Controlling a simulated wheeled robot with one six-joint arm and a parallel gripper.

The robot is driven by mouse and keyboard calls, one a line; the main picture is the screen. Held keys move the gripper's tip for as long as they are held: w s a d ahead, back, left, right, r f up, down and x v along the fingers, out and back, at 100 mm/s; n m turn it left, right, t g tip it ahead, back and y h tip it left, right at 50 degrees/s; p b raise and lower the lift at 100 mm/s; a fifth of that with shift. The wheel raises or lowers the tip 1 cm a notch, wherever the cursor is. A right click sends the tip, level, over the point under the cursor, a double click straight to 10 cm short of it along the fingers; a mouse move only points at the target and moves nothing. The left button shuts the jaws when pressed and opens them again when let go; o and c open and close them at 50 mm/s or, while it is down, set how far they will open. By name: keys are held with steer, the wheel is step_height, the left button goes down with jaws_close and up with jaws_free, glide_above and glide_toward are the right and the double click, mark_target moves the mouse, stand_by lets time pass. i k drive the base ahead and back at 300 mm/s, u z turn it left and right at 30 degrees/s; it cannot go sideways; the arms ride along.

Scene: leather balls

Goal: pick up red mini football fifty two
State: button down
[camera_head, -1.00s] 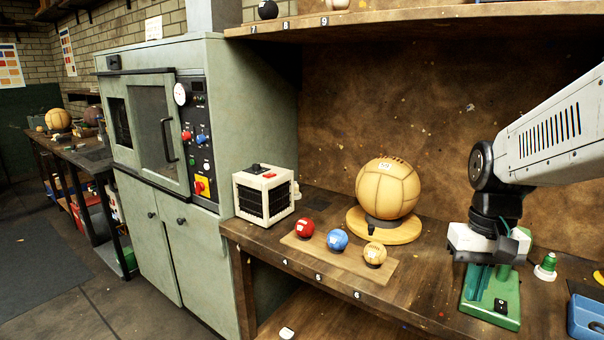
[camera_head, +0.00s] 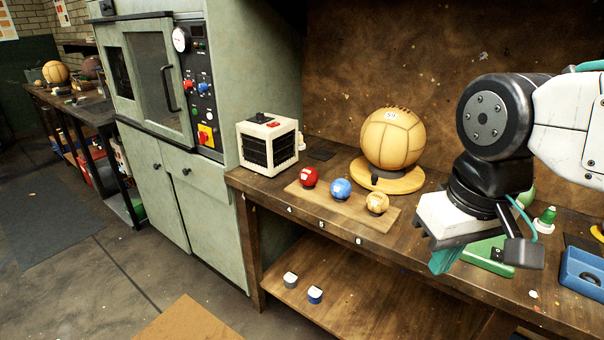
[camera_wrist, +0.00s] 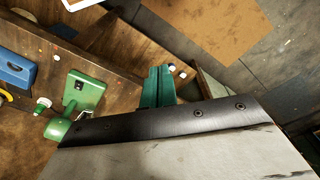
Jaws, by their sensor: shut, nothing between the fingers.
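The red mini football (camera_head: 308,177) sits at the left end of a small wooden board (camera_head: 330,208) on the workbench. A blue mini ball (camera_head: 340,189) and a tan mini ball (camera_head: 377,203) sit to its right on the same board. My gripper (camera_head: 441,262) is to the right of the board, near the bench's front edge, with teal fingers pointing down. In the wrist view the teal fingers (camera_wrist: 157,86) are together and empty. The red ball does not show in the wrist view.
A large tan ball (camera_head: 391,139) rests on a round wooden stand (camera_head: 388,178) behind the board. A white-framed black box (camera_head: 268,143) stands left of the red ball. A green tool (camera_wrist: 78,100) and a blue tray (camera_head: 583,272) lie at the right.

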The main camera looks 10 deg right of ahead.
mark_target(308, 176)
steer(key=z, duration=3.7)
steer(key=k, duration=2)
steer(key=u, duration=1.7)
steer(key=i, duration=0.5)
steer(key=z, duration=0.1)
